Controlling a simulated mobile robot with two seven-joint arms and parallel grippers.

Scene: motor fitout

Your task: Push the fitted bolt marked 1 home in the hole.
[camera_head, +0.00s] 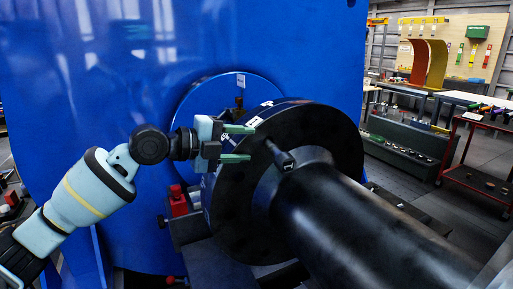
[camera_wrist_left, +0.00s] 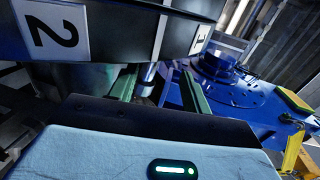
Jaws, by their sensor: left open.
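My left gripper (camera_head: 251,143) reaches in from the left with two green fingers, open, beside the face of the large black flange (camera_head: 325,135). The wrist view also shows the spread fingers of my left gripper (camera_wrist_left: 160,88). A short metallic pin, perhaps the bolt (camera_wrist_left: 147,75), shows between them below the flange rim. White label 1 (camera_wrist_left: 200,38) and label 2 (camera_wrist_left: 52,30) are on the rim. In the head view a dark stub (camera_head: 281,156) sticks out of the flange near the shaft, just right of the fingertips. Whether it is the bolt, and how deep it sits, I cannot tell.
A thick black shaft (camera_head: 370,225) runs from the flange to the lower right. A large blue housing (camera_head: 90,90) stands behind. A red block (camera_head: 178,200) is below my gripper. A red cart (camera_head: 480,165) and workbenches are at the far right.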

